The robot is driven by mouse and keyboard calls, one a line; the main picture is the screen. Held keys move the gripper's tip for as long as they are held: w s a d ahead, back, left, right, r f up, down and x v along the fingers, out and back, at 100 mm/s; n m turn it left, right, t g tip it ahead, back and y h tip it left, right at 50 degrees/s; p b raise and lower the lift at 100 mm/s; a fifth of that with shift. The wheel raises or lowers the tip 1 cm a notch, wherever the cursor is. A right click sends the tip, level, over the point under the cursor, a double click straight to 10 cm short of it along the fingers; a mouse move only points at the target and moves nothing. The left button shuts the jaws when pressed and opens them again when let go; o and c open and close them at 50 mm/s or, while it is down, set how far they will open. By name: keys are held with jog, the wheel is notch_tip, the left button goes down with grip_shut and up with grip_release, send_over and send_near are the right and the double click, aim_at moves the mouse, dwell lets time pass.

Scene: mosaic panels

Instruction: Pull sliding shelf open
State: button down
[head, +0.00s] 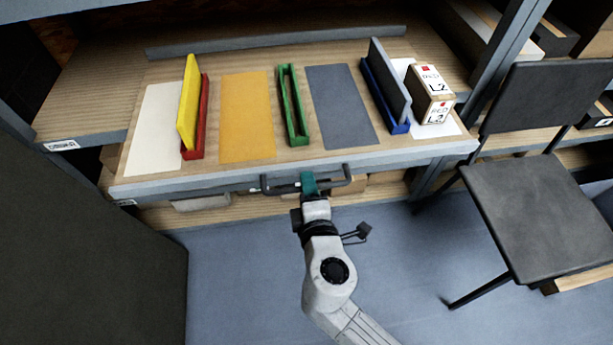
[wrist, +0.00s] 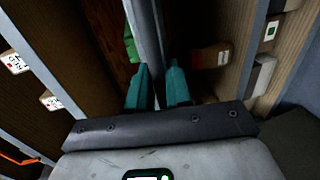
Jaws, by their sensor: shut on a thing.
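The sliding shelf (head: 297,170) is a wooden board with a grey front edge, and it sticks out in front of the fixed shelf behind it. A dark bar handle (head: 278,189) runs along the middle of its front. My gripper (head: 309,184) has teal fingers closed on this handle, which they partly hide. In the wrist view my gripper (wrist: 159,85) shows its two fingers close together beside the grey shelf edge (wrist: 145,30); the handle is hard to make out there.
On the shelf stand a yellow panel (head: 188,105) in a red holder, an empty green holder (head: 291,105), a grey panel (head: 388,80) in a blue holder, and boxes (head: 430,95). A chair (head: 535,210) stands at right, a dark block (head: 85,230) at left. Blue floor between is clear.

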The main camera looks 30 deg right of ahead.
jog(key=f+b+v, duration=0.1)
jog(key=f+v, duration=0.1)
jog(key=v, duration=0.9)
jog(key=shift+s+f+b, duration=0.2)
jog(key=shift+b, duration=0.2)
jog(key=shift+a, duration=0.1)
jog(key=c, duration=1.2)
grip_release()
jog(key=shift+c, duration=0.2)
jog(key=v, duration=1)
jog(key=shift+s, duration=0.35)
